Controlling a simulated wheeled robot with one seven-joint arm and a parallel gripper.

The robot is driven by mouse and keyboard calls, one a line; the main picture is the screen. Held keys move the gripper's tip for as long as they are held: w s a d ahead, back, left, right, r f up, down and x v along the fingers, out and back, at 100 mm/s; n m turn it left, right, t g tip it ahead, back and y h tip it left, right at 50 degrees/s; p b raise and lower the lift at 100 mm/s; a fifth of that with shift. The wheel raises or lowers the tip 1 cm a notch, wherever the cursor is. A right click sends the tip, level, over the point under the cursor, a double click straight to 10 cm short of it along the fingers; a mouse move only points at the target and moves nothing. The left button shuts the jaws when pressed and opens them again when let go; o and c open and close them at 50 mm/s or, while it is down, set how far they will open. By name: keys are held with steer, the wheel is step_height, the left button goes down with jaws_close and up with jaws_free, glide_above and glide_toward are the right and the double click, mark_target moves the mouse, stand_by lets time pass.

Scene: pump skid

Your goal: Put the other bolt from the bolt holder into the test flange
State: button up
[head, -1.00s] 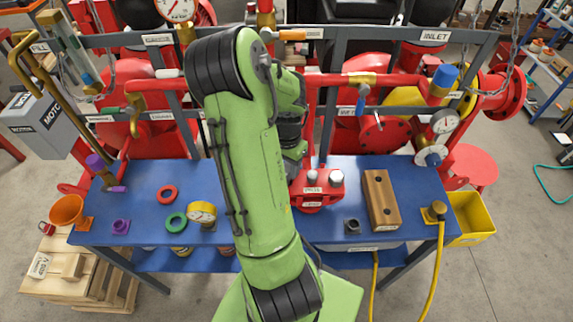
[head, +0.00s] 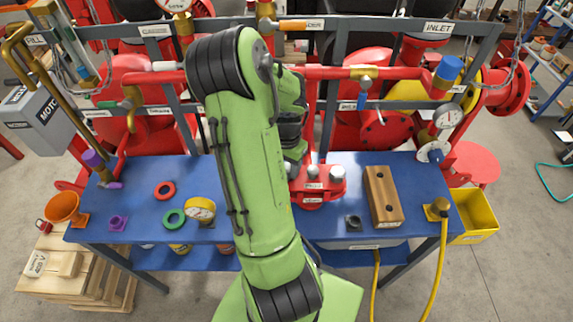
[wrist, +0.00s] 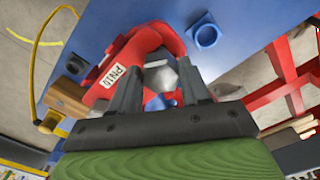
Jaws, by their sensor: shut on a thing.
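The red test flange (head: 312,197) sits on the blue table, partly behind my arm, with grey bolt heads (head: 337,172) standing in its top. In the wrist view the flange (wrist: 100,82) carries a PN10 label. My gripper (wrist: 160,85) is shut on a grey hex bolt (wrist: 160,76), over the flange. How deep the bolt sits in a hole is hidden by the fingers. In the head view my gripper is hidden behind my arm. The wooden bolt holder (head: 383,200) stands to the right of the flange, with two dark holes in its top and no bolt showing.
A dark square fitting (head: 353,222) lies between flange and holder. Left of my arm are a yellow gauge (head: 201,209), green ring (head: 174,218) and red ring (head: 164,190). Red pipes (head: 330,73) and grey frame posts stand behind the table. A yellow bin (head: 474,214) is at right.

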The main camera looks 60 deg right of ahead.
steer(key=shift+f+b, duration=0.8)
steer(key=shift+f, duration=0.15)
steer(key=o, duration=1.1)
steer(key=shift+o, duration=0.2)
steer(key=shift+r, duration=0.15)
step_height(320, 180, up, 16)
steer(key=p, duration=0.2)
steer(key=shift+f, duration=0.2)
